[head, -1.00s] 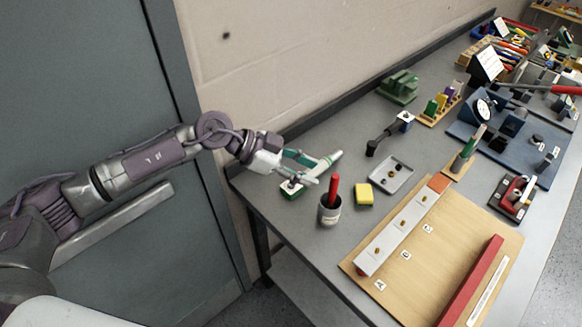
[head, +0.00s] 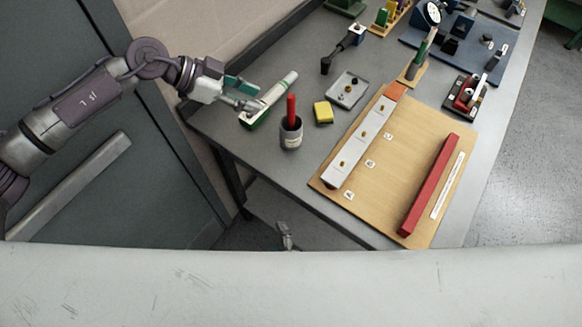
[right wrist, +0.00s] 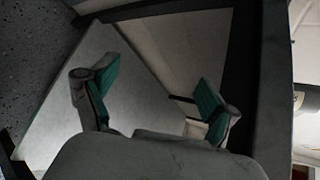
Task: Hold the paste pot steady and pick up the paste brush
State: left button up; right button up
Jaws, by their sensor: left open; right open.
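The paste pot (head: 291,138), a dark cup with a pale label, stands upright on the grey bench near its left end. The paste brush (head: 291,106) stands in it, its red handle sticking up; its lower end is hidden inside the pot. My left gripper (head: 254,98) is open, up and left of the pot in the head view and apart from it. My right gripper (head: 285,236) shows small below the bench's front edge, well away from the pot. In the right wrist view it (right wrist: 158,98) is open, its two green-padded fingers wide apart with nothing between them.
A white-and-green tool (head: 280,90) lies close by my left gripper. A yellow sponge (head: 323,112) and a metal tray (head: 348,90) are right of the pot. A wooden board (head: 400,190) with a white strip and red bar fills the front. Bare bench lies before the pot.

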jog(key=w+a+r+m+t, duration=0.2)
jog(key=a+r+m, duration=0.2)
jog(key=r+m, duration=0.55)
jog(key=m+h, duration=0.5)
jog(key=m, duration=0.3)
send_near(291, 143)
jog(key=shift+s+f, duration=0.1)
jog(key=shift+s, duration=0.2)
jog(key=shift+w, duration=0.15)
jog(key=x, duration=1.3)
jog(key=shift+w, duration=0.2)
jog(key=c, duration=1.4)
